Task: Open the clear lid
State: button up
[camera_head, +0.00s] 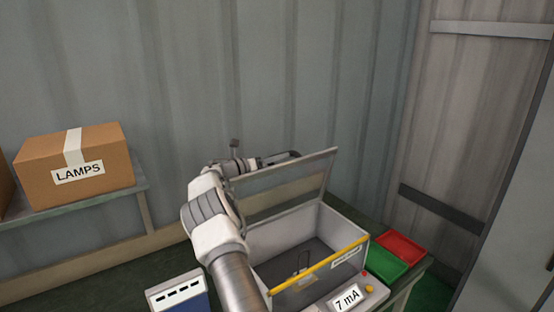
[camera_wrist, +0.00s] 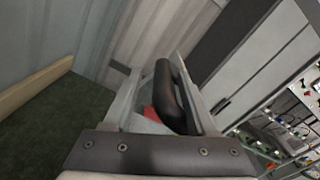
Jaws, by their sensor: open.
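The clear lid (camera_head: 285,182) is a framed see-through panel, raised at a steep tilt above the back of the grey box (camera_head: 262,238). Its dark handle is near the lid's top edge, and in the wrist view a black handle (camera_wrist: 170,95) shows between my two fingers. My gripper (camera_head: 268,160) is at the lid's upper edge by the handle. In the wrist view my gripper (camera_wrist: 158,68) is open, with its fingers on either side of the handle. I cannot tell whether a finger touches it. My arm hides the box's left side.
A yellow bar (camera_head: 318,266) crosses the box's front. A "7 mA" display (camera_head: 346,298) stands in front. Green (camera_head: 384,264) and red (camera_head: 403,247) trays lie to the right, a blue-and-white case (camera_head: 178,296) to the left. A LAMPS carton (camera_head: 75,168) sits on a shelf.

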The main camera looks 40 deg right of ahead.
jog(key=w+a+b, duration=0.1)
jog(key=a+b, duration=0.3)
jog(key=a, duration=1.3)
jog(key=shift+w, duration=0.4)
jog(key=shift+a+f, duration=0.1)
jog(key=shift+a, duration=0.05)
